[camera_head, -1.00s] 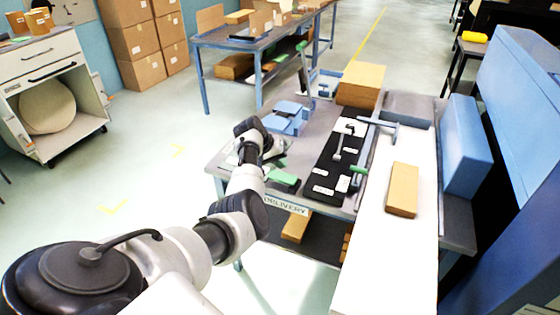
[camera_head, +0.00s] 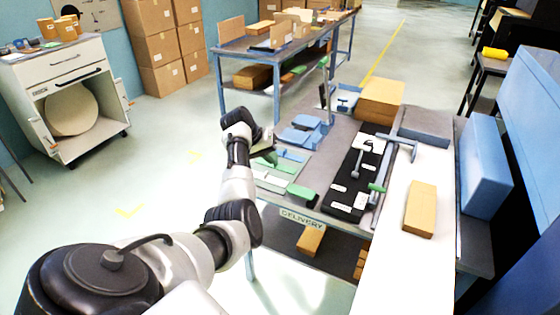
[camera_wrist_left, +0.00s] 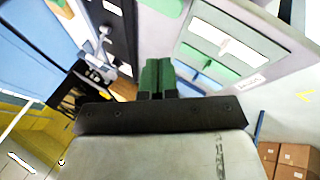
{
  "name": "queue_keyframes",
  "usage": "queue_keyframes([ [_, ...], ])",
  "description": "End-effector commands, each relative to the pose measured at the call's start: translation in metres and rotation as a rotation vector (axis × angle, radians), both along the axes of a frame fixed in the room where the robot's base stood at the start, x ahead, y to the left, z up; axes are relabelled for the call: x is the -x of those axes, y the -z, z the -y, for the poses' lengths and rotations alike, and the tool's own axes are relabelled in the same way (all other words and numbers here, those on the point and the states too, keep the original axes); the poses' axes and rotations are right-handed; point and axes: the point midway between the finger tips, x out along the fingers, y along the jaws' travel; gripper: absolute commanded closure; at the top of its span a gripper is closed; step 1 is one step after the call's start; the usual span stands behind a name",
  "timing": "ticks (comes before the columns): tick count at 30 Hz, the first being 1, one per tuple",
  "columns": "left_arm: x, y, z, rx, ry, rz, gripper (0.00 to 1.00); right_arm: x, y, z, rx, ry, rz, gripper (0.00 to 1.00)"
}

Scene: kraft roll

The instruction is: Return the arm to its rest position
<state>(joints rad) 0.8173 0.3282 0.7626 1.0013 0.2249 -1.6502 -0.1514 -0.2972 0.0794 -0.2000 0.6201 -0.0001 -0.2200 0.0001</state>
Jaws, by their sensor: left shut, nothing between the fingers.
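My left arm reaches in from the lower left in the head view. Its gripper (camera_head: 268,156) is over the left edge of the delivery table (camera_head: 325,216), partly hidden behind the wrist. In the left wrist view the two green fingers (camera_wrist_left: 157,76) stand side by side, shut with nothing between them. Green and blue flat pieces lie on the table below and right of the gripper, among them a green block (camera_head: 301,193). My right gripper is not in view.
A black mat with tools (camera_head: 346,195) and a cardboard box (camera_head: 381,99) are on the table. A tan block (camera_head: 420,209) lies on the white surface to the right. A white cabinet (camera_head: 68,67) stands at the left. The floor between cabinet and table is open.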

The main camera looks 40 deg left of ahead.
Motion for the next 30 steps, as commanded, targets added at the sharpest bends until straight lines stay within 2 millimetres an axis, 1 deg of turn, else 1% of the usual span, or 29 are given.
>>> queue_keyframes([
  [17, 0.0, 0.0, 0.0, 0.0, 0.001, -0.001, 1.0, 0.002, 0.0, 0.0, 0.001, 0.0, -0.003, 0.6],
  [19, 0.001, 0.007, 0.002, -0.008, 0.002, -0.011, 1.0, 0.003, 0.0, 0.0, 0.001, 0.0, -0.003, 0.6],
  [20, 0.002, 0.013, 0.003, -0.015, 0.002, -0.02, 1.0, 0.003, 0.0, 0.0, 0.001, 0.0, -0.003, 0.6],
  [23, 0.007, 0.053, 0.013, -0.07, 0.009, -0.073, 1.0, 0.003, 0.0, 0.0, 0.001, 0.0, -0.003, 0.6],
  [26, 0.021, 0.117, 0.029, -0.163, 0.031, -0.15, 1.0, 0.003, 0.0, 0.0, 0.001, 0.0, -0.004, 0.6],
  [27, 0.03, 0.145, 0.037, -0.206, 0.044, -0.18, 1.0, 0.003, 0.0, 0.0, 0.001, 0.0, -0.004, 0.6],
  [29, 0.047, 0.187, 0.049, -0.268, 0.071, -0.221, 1.0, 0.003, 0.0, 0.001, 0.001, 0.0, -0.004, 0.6],
  [30, 0.06, 0.214, 0.058, -0.308, 0.092, -0.244, 1.0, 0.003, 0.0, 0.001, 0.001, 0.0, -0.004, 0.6],
])
